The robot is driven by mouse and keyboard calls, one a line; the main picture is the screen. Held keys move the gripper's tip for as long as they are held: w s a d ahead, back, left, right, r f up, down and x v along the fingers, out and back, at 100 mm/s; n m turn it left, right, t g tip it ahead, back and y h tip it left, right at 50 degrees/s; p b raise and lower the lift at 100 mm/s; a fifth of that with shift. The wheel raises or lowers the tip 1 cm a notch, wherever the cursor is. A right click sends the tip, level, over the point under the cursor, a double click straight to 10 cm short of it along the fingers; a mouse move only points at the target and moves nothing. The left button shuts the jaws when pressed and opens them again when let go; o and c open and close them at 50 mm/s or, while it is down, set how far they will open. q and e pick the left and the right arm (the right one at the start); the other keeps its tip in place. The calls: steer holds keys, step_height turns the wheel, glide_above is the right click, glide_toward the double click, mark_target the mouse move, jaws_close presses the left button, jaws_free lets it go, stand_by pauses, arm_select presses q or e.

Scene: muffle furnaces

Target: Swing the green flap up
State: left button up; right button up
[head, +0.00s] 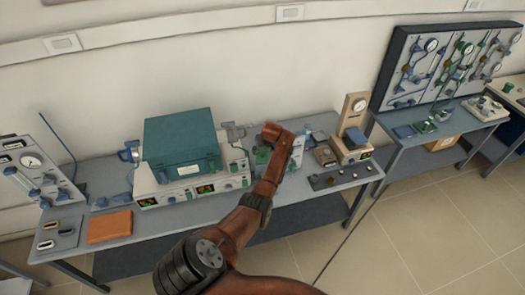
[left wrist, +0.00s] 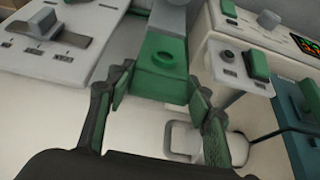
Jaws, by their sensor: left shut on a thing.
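My right gripper is not in view.
A teal case (head: 182,142) sits on a white instrument (head: 205,185) left of my arm. A gauge stand (head: 354,125) is to the right on the grey bench (head: 235,205). An orange pad (head: 110,226) lies at the left. The floor in front is open.

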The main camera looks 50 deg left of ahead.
arm_select(q)
steer(key=o, duration=1.3)
steer(key=shift+w+a+r, duration=0.3)
steer(key=shift+a+r, duration=0.1)
steer(key=shift+r, duration=0.25)
steer(key=o, duration=0.3)
steer(key=shift+f, duration=0.35)
steer(key=shift+o, duration=0.4)
steer(key=shift+s+d, duration=0.1)
steer(key=shift+d, duration=0.1)
steer(key=v, duration=1.2)
steer(key=shift+s+f, duration=0.1)
